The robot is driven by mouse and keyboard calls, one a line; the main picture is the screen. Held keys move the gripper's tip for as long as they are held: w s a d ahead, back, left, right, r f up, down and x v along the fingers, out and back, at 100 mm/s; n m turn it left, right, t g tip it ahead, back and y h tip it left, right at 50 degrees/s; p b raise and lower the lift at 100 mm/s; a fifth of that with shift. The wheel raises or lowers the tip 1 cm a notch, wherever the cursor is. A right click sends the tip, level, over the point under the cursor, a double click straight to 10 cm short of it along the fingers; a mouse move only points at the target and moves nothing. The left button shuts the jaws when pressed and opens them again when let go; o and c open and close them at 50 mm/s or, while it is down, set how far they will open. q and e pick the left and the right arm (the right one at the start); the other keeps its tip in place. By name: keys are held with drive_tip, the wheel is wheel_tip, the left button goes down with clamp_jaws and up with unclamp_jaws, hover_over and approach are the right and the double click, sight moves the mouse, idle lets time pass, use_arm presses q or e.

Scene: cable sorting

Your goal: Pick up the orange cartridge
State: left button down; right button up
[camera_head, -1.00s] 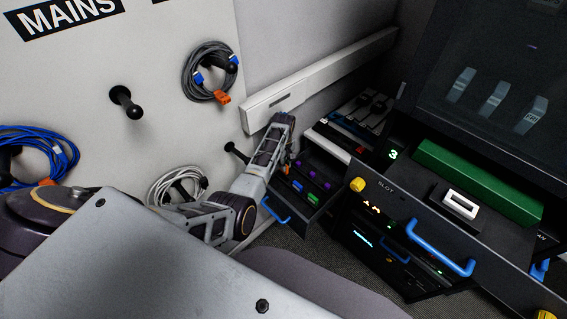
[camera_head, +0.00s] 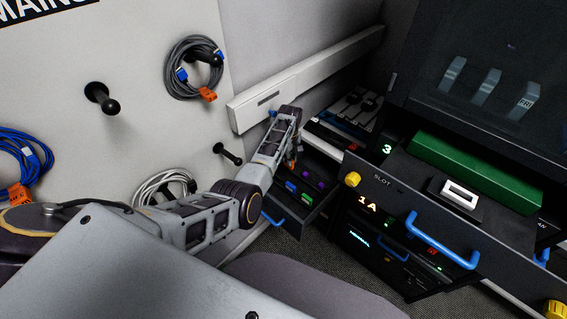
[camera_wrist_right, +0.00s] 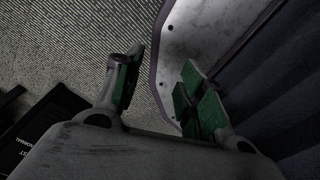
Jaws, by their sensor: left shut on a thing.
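My left gripper (camera_head: 293,156) is above the open drawer (camera_head: 283,205) in the head view. It is shut on the orange cartridge (camera_head: 298,149), of which only a small orange bit shows between the fingers. Blue, green and purple cartridges (camera_head: 307,198) lie in the drawer below. My right gripper (camera_wrist_right: 163,62) shows in the right wrist view with its green-padded fingers apart and nothing between them.
A panel with a white slot (camera_head: 460,194), a green block (camera_head: 475,172) and a blue handle (camera_head: 440,243) stands to the right. Coiled cables (camera_head: 190,66) hang on wall pegs (camera_head: 102,98) at the left. Carpeted floor (camera_wrist_right: 65,45) lies below the right gripper.

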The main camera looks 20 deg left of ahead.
drive_tip(key=w+d+f+b, duration=0.3)
drive_tip(key=d+f+b, duration=0.4)
drive_tip(key=f+b, duration=0.3)
use_arm(q)
drive_tip(key=w+d+b, duration=0.6)
drive_tip(key=w+d, duration=0.1)
drive_tip(key=w, duration=0.1)
drive_tip(key=shift+w+d+b, duration=0.35)
drive_tip(key=shift+d, duration=0.05)
use_arm(e)
drive_tip(key=w+a+t, duration=0.1)
drive_tip(key=w+a, duration=0.6)
drive_tip(key=w, duration=0.6)
drive_tip(key=shift+a+r+t, duration=0.2)
drive_tip(key=shift+r+t, duration=0.15)
drive_tip(key=shift+t, duration=0.05)
use_arm(q)
drive_tip(key=shift+r, duration=0.2)
use_arm(e)
drive_tip(key=shift+r, duration=0.2)
use_arm(q)
drive_tip(key=shift+r+p, duration=1.6)
drive_tip(key=shift+p, duration=0.45)
use_arm(e)
drive_tip(key=shift+w+v, duration=0.2)
drive_tip(key=shift+v, duration=0.65)
drive_tip(key=shift+w+v, duration=0.2)
drive_tip(key=shift+v, duration=0.7)
